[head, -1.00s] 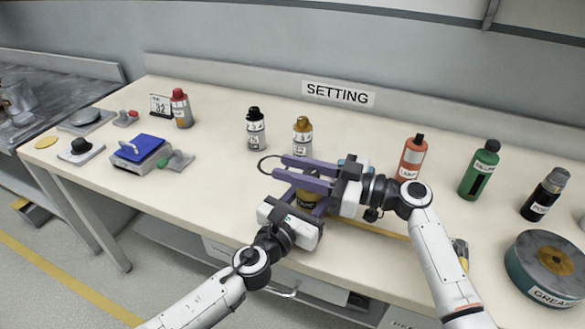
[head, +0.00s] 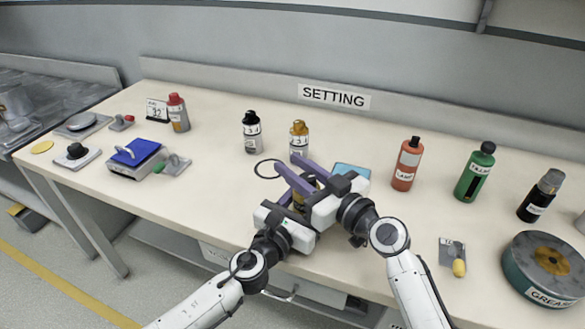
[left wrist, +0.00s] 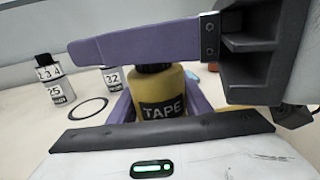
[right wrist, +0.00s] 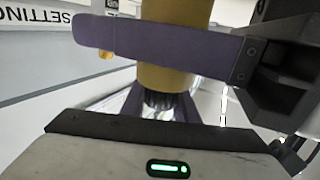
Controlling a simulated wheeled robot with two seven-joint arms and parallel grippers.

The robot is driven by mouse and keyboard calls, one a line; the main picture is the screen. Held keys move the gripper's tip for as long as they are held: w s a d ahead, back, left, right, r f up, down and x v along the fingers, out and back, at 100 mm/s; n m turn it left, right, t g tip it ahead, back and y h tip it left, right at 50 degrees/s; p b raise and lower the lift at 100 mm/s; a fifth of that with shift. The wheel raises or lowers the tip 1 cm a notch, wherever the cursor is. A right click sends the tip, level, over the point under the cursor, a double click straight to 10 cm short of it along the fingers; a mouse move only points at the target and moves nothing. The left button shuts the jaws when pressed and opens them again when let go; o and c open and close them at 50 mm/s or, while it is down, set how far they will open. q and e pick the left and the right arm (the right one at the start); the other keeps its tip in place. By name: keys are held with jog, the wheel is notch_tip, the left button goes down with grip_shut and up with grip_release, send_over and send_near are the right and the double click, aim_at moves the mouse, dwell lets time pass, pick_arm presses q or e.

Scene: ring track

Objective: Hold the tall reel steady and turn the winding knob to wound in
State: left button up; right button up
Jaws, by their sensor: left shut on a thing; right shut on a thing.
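The tall reel is a yellow cylinder labelled TAPE with a black winding knob on top. It stands near the table's front edge, mostly hidden by my grippers in the head view, and its body (left wrist: 165,105) shows best in the left wrist view. My left gripper (head: 303,200) is shut on the reel's body, one purple finger on each side. My right gripper (head: 287,165) is shut on the winding knob (right wrist: 160,98), its fingers pointing away and left over the reel. Any mark showing the knob's setting is hidden.
Gold-capped (head: 299,140) and black-capped (head: 251,132) bottles stand behind the reel. A black ring (head: 266,169) lies close by. Orange (head: 406,168) and green (head: 474,175) bottles and a grease tin (head: 543,268) stand to the right. A blue-topped device (head: 137,155) is at left.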

jog(key=shift+d+f+m+t+h, duration=0.1)
jog(key=shift+d+m+t+h, duration=0.05)
jog(key=shift+m+t+h, duration=0.2)
jog(key=o, duration=1.1)
jog(key=v, duration=1.2)
jog(key=shift+w, duration=0.1)
